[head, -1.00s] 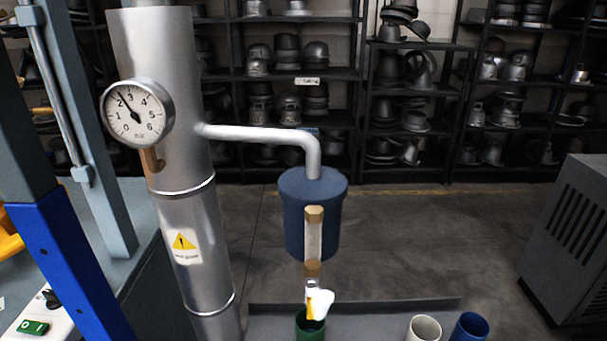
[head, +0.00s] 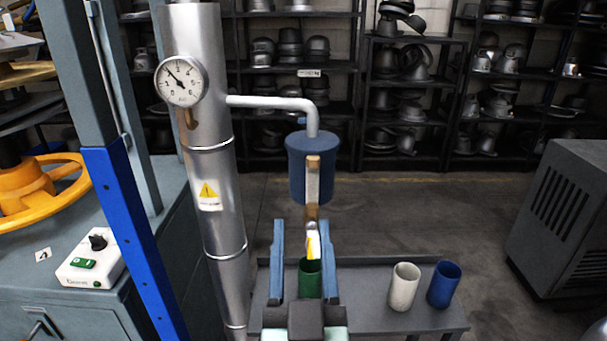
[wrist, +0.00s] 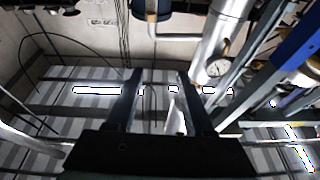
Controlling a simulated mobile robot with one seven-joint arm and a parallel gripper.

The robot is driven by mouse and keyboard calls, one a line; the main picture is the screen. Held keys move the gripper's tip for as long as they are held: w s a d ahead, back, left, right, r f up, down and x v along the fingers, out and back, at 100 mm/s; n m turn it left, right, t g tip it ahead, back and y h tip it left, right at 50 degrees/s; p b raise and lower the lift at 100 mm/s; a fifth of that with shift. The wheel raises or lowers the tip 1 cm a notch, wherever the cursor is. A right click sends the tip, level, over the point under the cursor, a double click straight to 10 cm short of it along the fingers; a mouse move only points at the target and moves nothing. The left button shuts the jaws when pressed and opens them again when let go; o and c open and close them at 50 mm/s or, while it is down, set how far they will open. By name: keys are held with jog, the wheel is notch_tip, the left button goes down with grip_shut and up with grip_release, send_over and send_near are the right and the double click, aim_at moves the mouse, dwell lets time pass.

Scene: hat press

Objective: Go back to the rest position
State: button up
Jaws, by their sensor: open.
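My gripper (head: 302,228) shows in the head view at the lower middle. Its two blue-grey fingers point up and away, spread apart with nothing held between them. A green cup (head: 310,281) stands on the bench behind the fingers, partly hidden by my gripper. A blue steam trap (head: 311,150) with a sight glass hangs above the cup, beyond the fingertips. In the wrist view my gripper (wrist: 158,75) is also open and empty, with the ceiling behind it.
A silver steam pipe (head: 210,165) with a pressure gauge (head: 181,81) rises left of my gripper. A blue press post (head: 130,235) and a control box (head: 90,262) stand further left. White (head: 403,288) and blue (head: 443,285) cups stand right on the low bench (head: 365,318).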

jog(key=s+r+t+p, duration=0.2)
jog(key=r+p, duration=0.6)
jog(key=r, duration=1.5)
jog(key=s+r+t+p, duration=0.3)
jog(key=s+r+p, duration=0.3)
jog(key=r, duration=1.6)
jog(key=p, duration=0.3)
jog(key=shift+s+r+t+h, duration=0.2)
jog(key=shift+r+t+h, duration=0.1)
jog(key=shift+r+h, duration=0.1)
dwell(2.8)
